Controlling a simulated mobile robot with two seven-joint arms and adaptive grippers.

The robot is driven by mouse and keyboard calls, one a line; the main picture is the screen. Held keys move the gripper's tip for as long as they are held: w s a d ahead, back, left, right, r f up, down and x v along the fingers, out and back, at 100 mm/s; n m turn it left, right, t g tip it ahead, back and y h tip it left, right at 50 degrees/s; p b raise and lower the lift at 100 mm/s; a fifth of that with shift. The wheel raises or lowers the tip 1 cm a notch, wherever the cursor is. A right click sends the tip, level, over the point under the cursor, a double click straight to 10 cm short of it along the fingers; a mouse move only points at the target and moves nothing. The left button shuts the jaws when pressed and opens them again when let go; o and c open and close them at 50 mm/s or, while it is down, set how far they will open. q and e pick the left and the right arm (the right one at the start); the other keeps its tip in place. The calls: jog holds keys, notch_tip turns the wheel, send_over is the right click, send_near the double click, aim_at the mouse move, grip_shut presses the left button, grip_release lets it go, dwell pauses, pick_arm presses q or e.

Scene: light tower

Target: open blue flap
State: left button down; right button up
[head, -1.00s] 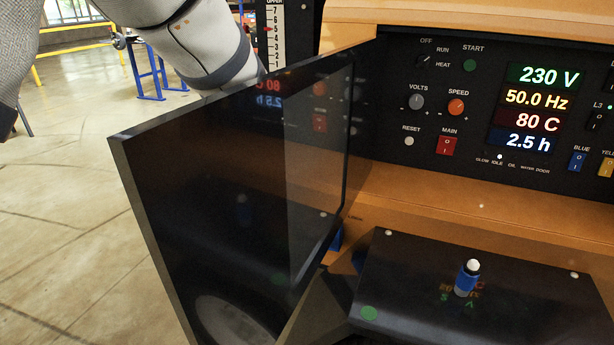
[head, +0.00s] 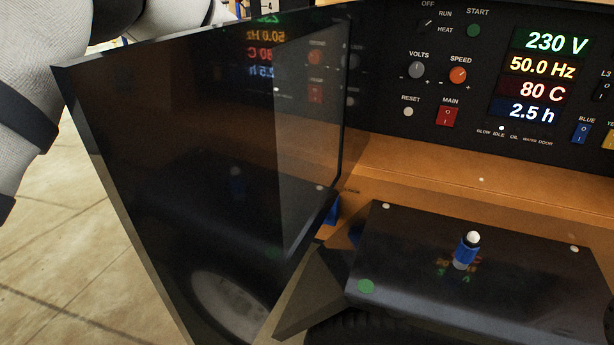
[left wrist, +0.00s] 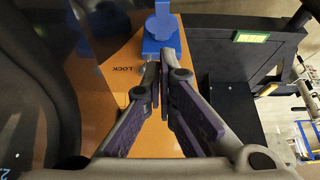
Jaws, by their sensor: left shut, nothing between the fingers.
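A blue flap (left wrist: 162,22) with a small blue block under it stands at the top middle of the left wrist view, on an orange surface beside the word LOCK. In the head view a small blue part (head: 332,211) shows at the lower right edge of a dark glossy panel; I cannot tell if it is the same piece. My left gripper (left wrist: 162,78) is shut and empty, its fingertips pointing at the blue block from just below it in the picture. Whether they touch it is unclear. In the head view the panel hides this gripper. My right gripper is not in view.
The dark glossy panel (head: 200,200) stands open at left in the head view, with my left arm behind it. A control panel (head: 390,90) with lit readouts is at the back. A black box (head: 520,260) with a blue-and-white knob (head: 467,249) sits at front right.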

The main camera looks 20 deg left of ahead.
pick_arm(q)
jog(key=b+x, duration=0.1)
jog(key=x, duration=0.5)
jog(key=shift+s+f, duration=0.1)
jog(key=shift+f, duration=0.2)
jog(key=shift+s+f, duration=0.45)
jog(key=shift+f, duration=0.35)
jog(key=shift+s+f, duration=0.15)
jog(key=shift+f, duration=0.4)
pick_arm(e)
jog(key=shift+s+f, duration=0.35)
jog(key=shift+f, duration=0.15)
pick_arm(q)
jog(key=shift+s+f+p, duration=0.5)
jog(key=shift+f+p, duration=0.15)
jog(key=shift+f, duration=0.05)
jog(key=shift+s+f, duration=0.15)
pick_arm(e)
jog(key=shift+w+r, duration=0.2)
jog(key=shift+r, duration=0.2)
